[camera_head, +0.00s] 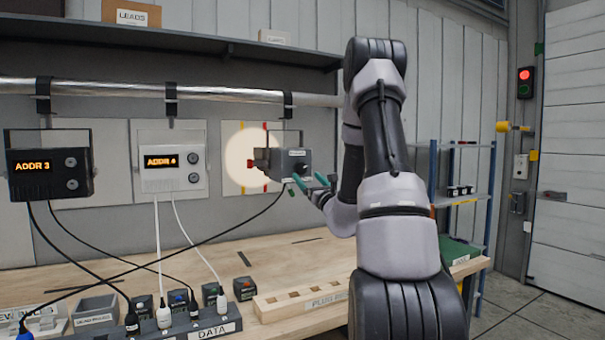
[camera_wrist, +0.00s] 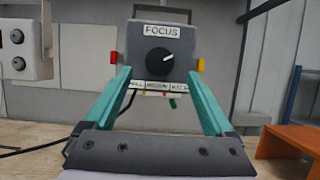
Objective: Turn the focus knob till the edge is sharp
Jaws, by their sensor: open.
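The focus lamp (camera_head: 290,160) is a grey box hanging from the pipe, with a FOCUS label. Its black round focus knob (camera_wrist: 159,57) faces me in the wrist view, with a white pointer line toward the upper right. My gripper (camera_wrist: 158,74) is open, its two teal fingers spread left and right below the knob, apart from it. In the head view my gripper (camera_head: 310,181) is just below and in front of the lamp. A pale round light spot (camera_head: 240,155) shows on the wall panel behind; how sharp its edge is, I cannot tell for sure.
Two control boxes, ADDR 3 (camera_head: 48,165) and ADDR 4 (camera_head: 172,160), hang to the left. Cables run down to the DATA strip (camera_head: 190,333). A wooden plug block (camera_head: 310,300) lies on the bench. A shelf rack (camera_head: 463,190) stands at the right.

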